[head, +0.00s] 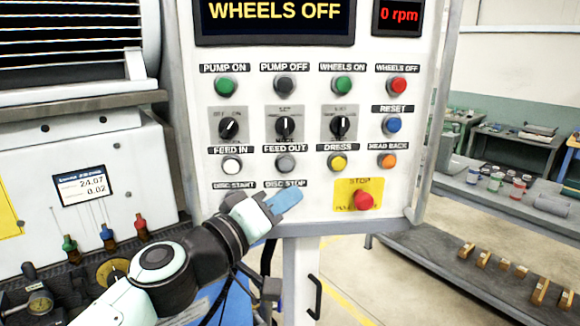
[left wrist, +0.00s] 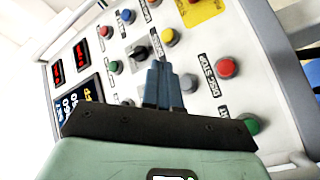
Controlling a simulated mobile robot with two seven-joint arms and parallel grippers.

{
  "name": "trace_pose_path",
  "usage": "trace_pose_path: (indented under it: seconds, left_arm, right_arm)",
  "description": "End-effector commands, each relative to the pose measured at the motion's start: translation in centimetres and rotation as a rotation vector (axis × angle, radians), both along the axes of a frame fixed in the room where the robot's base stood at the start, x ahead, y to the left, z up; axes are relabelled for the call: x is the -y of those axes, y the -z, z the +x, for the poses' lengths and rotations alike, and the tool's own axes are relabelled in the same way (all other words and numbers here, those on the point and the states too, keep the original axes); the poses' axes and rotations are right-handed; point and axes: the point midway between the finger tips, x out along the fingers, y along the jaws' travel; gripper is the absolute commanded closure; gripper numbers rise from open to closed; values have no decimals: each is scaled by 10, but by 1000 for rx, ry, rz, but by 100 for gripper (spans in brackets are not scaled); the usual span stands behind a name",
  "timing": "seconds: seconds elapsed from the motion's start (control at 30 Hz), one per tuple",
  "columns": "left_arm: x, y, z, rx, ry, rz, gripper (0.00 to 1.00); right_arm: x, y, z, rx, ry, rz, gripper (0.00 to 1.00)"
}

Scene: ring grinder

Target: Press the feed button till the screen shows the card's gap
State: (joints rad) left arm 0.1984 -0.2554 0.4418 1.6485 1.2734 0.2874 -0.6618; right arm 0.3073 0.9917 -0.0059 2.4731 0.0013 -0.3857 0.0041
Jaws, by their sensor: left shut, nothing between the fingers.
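The control panel (head: 305,185) has a white FEED IN button (head: 232,164) and a grey FEED OUT button (head: 285,164). The big screen (head: 275,18) reads "WHEELS OFF" in yellow; its upper part is cut off. A smaller screen (head: 85,185) on the machine at left reads 24.07 and 0.02. My left gripper (head: 287,200) is shut and empty in front of the panel, below FEED OUT. In the left wrist view its blue fingers (left wrist: 162,85) point at the panel, left of a grey button (left wrist: 188,83). I cannot tell whether they touch anything. I cannot make out a card.
A red STOP button (head: 363,200) on a yellow plate is right of my gripper. My gripper and arm hide the buttons under DISC START and DISC STOP; a red button (left wrist: 228,68) by DISC STOP shows in the wrist view. A bench (head: 490,270) with wooden pieces stands at right.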

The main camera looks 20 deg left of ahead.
Motion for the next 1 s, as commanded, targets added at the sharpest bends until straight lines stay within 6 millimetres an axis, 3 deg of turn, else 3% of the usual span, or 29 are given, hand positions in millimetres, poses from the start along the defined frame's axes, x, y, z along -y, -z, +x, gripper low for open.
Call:
trace_pose_path:
  seconds: [0.47, 1.0]
  left_arm:
    - [-1, -1, 5, 1, 1, -1, 100]
    - [-24, -3, 69, 3, 1, -1, 100]
  right_arm:
    - [0, -2, 1, 2, 0, 1, 63]
    - [0, -31, 21, 24, -1, 0, 63]
